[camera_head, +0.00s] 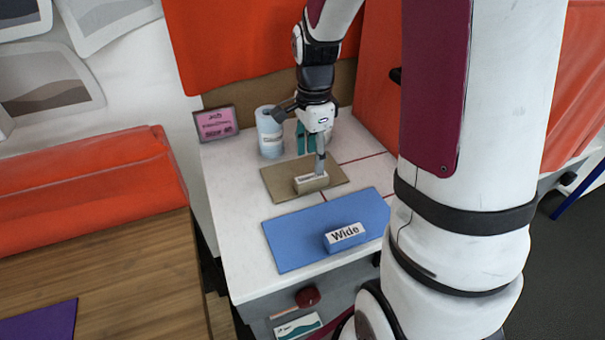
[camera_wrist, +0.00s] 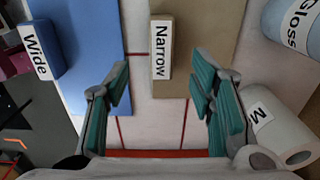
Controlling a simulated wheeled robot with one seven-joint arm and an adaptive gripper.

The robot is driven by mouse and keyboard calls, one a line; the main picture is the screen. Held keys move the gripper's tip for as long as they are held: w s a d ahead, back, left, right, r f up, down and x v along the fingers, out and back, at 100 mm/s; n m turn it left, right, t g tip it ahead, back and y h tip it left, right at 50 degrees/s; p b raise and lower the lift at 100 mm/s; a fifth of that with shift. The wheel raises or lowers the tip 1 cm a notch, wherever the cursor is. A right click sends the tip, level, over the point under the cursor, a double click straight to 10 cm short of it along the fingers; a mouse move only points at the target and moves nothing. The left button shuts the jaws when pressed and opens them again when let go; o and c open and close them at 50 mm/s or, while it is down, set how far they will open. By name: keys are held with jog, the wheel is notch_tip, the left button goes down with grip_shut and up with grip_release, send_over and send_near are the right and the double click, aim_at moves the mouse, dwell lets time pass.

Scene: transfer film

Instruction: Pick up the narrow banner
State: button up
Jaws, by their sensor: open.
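The narrow banner (camera_head: 276,182) is a tan sheet lying flat on the white worktop. A tan block (camera_head: 311,183) stands on it, and its label reads "Narrow" in the wrist view (camera_wrist: 160,50). The tan sheet also shows in the wrist view (camera_wrist: 205,25). My gripper (camera_wrist: 162,78) is open with teal finger pads. The Narrow block lies ahead of the gap between the fingers, and I see no contact. In the head view, my gripper (camera_head: 310,142) hangs over the far part of the worktop, and partly overlaps the tan sheet and block.
A blue sheet (camera_head: 290,240) with a "Wide" block (camera_head: 345,237) lies nearer. A roll labelled "Gloss" (camera_wrist: 295,20) and a white roll (camera_wrist: 280,130) are at the right in the wrist view. A pink sign (camera_head: 216,124) stands at the worktop's far left corner.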

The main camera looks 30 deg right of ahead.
aim_at(312, 177)
notch_tip(312, 177, down, 8)
jog(key=shift+f, duration=0.1)
dwell(0.4)
jog(key=shift+c, duration=0.6)
grip_shut()
